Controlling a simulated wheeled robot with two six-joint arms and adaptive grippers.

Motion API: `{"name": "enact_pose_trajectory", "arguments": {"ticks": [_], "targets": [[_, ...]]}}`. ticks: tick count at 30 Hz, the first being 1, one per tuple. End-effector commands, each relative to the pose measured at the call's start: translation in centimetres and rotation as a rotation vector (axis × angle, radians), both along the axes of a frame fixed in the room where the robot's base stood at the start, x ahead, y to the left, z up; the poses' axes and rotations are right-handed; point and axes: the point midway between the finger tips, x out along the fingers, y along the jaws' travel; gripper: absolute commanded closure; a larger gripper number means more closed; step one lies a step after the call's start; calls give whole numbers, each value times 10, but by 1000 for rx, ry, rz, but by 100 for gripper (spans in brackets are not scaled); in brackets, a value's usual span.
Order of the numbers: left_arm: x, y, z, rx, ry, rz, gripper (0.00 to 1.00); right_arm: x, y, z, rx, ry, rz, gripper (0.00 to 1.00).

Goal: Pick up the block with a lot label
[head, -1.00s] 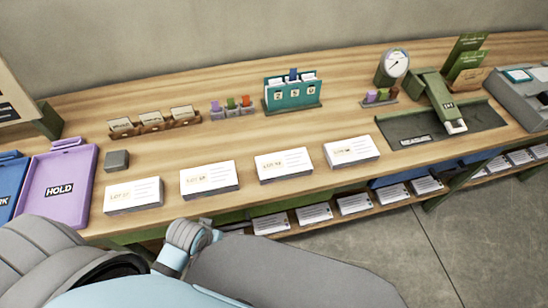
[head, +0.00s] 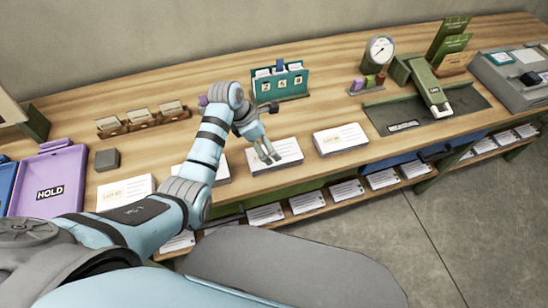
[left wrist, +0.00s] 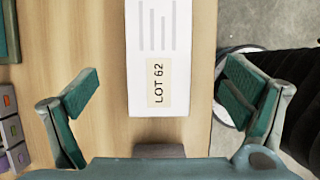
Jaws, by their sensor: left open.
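Several white blocks with pale lot labels lie in a row along the table's front edge. In the head view they include the leftmost block (head: 126,191), a block beneath my gripper (head: 287,150) and the rightmost block (head: 341,139); another is mostly hidden by my arm. My left gripper (head: 267,158) is open over the third block from the left. In the left wrist view a white block labelled LOT 62 (left wrist: 158,40) lies between the spread fingers of the left gripper (left wrist: 162,97), with clear gaps on both sides. My right gripper is not in view.
A grey cube (head: 107,159) and purple HOLD tray (head: 70,165) are at left. Card holders (head: 142,120) and a teal file rack (head: 280,82) stand behind the row. A dark mat (head: 460,105) with a green stamping device is at right. A lower shelf holds more white blocks (head: 341,190).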

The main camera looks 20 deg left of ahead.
Motion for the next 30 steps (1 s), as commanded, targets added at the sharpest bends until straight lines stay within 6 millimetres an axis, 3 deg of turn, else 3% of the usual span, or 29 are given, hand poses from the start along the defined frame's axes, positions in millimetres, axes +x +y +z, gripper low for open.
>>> {"name": "enact_pose_trajectory", "arguments": {"ticks": [1, 5, 12, 20, 30], "targets": [[2, -4, -14, 0, 2, 0, 6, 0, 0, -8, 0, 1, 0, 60], [5, -9, -29, 1, 0, -2, 6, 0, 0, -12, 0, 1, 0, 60], [11, -17, -73, 2, -3, -2, 6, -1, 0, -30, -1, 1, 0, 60], [13, -19, -76, 3, -4, -1, 6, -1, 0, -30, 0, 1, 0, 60], [13, -19, -76, 3, -3, -2, 59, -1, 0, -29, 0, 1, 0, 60]]}}
